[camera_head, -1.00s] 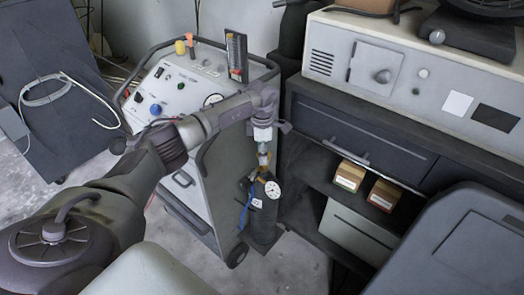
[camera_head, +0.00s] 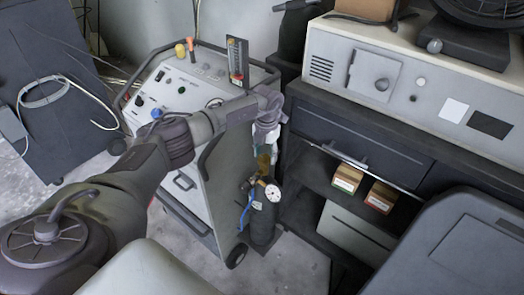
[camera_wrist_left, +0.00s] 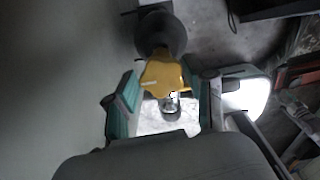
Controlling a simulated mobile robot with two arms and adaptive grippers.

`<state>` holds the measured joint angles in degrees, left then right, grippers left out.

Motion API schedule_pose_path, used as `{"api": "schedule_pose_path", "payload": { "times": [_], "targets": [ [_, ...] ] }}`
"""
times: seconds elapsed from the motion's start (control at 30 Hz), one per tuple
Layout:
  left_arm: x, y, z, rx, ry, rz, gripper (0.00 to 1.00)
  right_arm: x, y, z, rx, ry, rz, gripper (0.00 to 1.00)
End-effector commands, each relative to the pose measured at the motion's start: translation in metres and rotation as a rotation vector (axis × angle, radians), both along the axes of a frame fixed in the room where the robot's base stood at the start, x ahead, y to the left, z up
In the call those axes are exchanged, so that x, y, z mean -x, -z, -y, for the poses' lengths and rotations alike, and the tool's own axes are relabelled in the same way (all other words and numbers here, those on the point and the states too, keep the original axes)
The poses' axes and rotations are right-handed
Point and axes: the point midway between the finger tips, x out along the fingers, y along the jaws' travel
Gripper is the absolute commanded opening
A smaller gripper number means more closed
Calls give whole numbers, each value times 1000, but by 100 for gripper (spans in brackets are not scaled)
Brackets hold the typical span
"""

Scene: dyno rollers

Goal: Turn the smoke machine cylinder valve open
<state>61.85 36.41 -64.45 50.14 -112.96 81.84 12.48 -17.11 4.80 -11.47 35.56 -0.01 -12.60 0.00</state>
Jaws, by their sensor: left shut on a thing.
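The smoke machine cylinder (camera_head: 264,226) is a small black bottle standing upright on the floor beside the smoke machine (camera_head: 200,90). It has a round white gauge (camera_head: 273,193) and a blue hose near its top. Its valve knob (camera_head: 264,162) is yellow and sits at the top, partly hidden by my gripper in the head view. My left gripper (camera_head: 267,147) points down over it. In the left wrist view the yellow knob (camera_wrist_left: 163,74) is between the two green-padded fingers, which are shut on it. My right gripper is not in view.
A dark workbench with a drawer (camera_head: 357,145) stands close to the right of the cylinder. Two small boxes (camera_head: 347,178) sit on its shelf. A dark panel with a white cable (camera_head: 50,100) is at the left. Floor shows in front of the cylinder.

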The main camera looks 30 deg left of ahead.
Motion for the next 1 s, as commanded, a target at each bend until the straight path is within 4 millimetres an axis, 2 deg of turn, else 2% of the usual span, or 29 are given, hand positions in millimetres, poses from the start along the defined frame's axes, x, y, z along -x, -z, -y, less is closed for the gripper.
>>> {"api": "schedule_pose_path", "payload": {
  "times": [0.03, 0.5, 1.0],
  "targets": [
    [-4, -5, -3, -2, -36, 15, 19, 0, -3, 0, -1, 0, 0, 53],
    [9, -3, -10, 18, -238, 14, 19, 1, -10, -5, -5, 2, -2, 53],
    [11, -2, -12, 18, -308, 13, 19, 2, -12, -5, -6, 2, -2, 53]
  ]
}}
